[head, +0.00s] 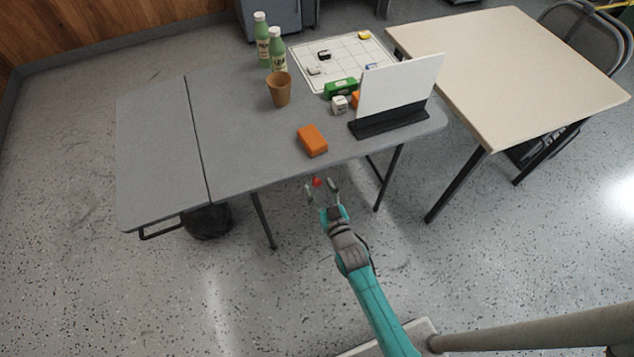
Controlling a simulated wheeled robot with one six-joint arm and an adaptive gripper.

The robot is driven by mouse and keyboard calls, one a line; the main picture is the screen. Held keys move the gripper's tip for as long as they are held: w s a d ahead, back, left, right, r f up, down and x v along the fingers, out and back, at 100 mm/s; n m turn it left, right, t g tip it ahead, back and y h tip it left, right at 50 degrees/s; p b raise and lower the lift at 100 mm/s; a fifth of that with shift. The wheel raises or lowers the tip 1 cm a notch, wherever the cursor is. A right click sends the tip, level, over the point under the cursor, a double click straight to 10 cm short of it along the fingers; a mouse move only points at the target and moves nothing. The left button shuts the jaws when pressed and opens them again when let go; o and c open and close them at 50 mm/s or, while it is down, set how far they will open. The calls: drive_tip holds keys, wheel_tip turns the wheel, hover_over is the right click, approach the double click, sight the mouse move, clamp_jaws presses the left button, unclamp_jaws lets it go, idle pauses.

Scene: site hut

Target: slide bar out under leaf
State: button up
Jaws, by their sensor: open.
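The grey table (240,130) has a leaf (155,150) at its left end, divided from the main top by a dark seam. The leaf looks about level with the top. A dark bar (160,231) shows below the leaf's front edge; most of it is hidden under the leaf. My gripper (320,187) is open, just in front of the table's front edge and well right of the leaf. A small red knob-like thing (317,182) shows between its fingertips; I cannot tell whether they touch it or what it is fixed to.
An orange block (312,140) lies near the front edge. A brown cup (279,90), green bottles (277,50), a white panel on a black base (390,121) and a gridded board (345,50) stand behind. A black bag-like object (207,222) sits underneath. The leaf's top is bare.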

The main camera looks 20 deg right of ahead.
drive_tip(key=shift+w, duration=1.25)
clamp_jaws()
